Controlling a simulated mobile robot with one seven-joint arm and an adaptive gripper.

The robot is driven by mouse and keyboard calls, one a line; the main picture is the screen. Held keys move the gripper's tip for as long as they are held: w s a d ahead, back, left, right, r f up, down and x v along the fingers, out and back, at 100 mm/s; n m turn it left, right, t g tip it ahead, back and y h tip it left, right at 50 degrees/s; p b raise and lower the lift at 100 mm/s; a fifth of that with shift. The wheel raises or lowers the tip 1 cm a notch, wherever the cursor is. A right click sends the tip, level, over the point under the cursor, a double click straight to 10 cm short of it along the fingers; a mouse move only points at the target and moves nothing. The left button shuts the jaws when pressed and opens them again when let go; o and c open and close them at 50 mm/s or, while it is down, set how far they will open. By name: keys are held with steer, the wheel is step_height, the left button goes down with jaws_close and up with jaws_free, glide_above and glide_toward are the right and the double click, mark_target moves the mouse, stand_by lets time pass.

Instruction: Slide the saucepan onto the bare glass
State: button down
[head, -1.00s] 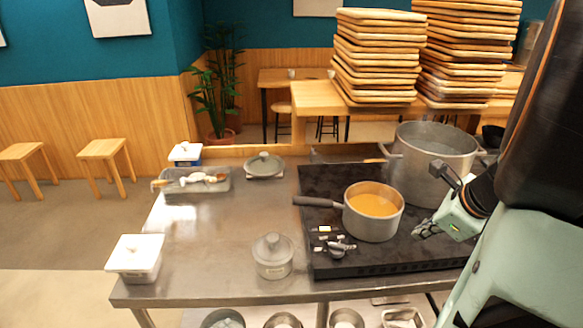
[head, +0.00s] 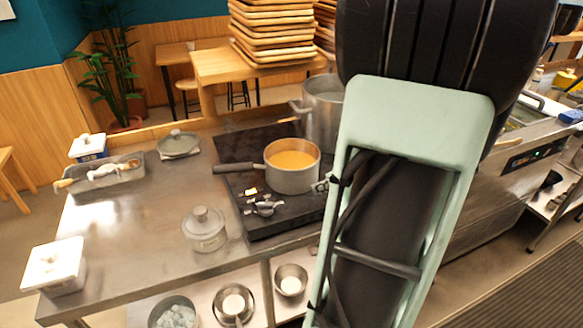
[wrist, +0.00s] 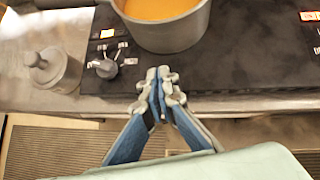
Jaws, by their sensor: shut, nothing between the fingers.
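The grey saucepan (head: 290,181) holds orange-brown contents and stands upright on the black glass cooktop (head: 232,150). Its dark handle (head: 238,168) points left. The pan's near wall (wrist: 172,40) and bare glass to its right (wrist: 245,60) show in the wrist view. My gripper (head: 322,184) is at the pan's right side in the head view, partly hidden by my arm. In the wrist view my gripper (wrist: 160,75) has its fingers together and empty, just short of the pan wall. I cannot tell whether it touches.
A large steel pot (head: 322,108) stands behind the pan, partly behind my arm. A small grey fitting (head: 263,207) sits on the cooktop's near left. A lidded grey pot (head: 204,232) stands left of the cooktop. The steel counter (head: 140,225) has free room.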

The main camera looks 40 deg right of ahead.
mark_target(298, 183)
steer(key=x, duration=0.4)
steer(key=shift+f+b, duration=0.1)
steer(key=shift+b, duration=0.25)
steer(key=shift+w+r+p, duration=0.2)
steer(key=shift+w+p, duration=0.15)
steer(key=shift+w, duration=1.6)
steer(key=w+p, duration=0.2)
steer(key=w, duration=0.6)
steer(key=w+p, duration=0.2)
steer(key=w, duration=0.6)
steer(key=w+p, duration=0.2)
steer(key=w, duration=0.7)
steer(key=shift+w+d, duration=0.1)
steer(key=shift+d, duration=0.3)
steer(key=shift+s, duration=0.2)
